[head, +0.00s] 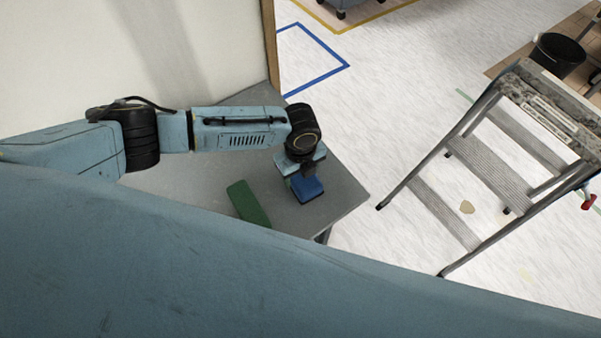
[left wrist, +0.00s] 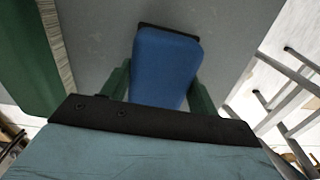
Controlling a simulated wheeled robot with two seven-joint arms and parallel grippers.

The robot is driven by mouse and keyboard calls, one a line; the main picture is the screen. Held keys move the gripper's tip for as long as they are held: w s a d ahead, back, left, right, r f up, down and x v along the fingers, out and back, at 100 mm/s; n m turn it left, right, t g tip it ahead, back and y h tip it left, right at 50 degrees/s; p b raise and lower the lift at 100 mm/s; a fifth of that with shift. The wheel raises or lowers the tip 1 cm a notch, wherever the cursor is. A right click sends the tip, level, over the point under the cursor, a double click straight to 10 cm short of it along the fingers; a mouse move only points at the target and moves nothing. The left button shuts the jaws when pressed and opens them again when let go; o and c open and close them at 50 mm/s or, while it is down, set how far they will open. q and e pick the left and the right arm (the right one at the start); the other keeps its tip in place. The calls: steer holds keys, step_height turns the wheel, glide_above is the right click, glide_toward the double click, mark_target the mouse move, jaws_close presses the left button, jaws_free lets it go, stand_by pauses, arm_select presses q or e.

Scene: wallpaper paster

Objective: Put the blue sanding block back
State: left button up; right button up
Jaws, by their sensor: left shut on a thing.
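The blue sanding block (head: 307,188) is at my left gripper, over the grey table (head: 331,210) near its right corner. In the left wrist view the blue block (left wrist: 163,68) fills the space between the two green fingers of my left gripper (left wrist: 160,88). A dark strip shows along the block's far edge. My left gripper (head: 304,178) is shut on the block. I cannot tell whether the block touches the table. My right gripper is not in view.
A green block (head: 248,204) lies on the table left of the blue one; a large green thing (left wrist: 28,55) fills the left of the wrist view. A stepladder (head: 487,155) stands on the floor to the right. A black bucket (head: 557,55) is at the far right.

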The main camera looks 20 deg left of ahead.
arm_select(q)
steer(key=shift+f, duration=0.3)
steer(key=shift+f, duration=0.1)
steer(key=shift+f, duration=0.15)
steer(key=o, duration=1)
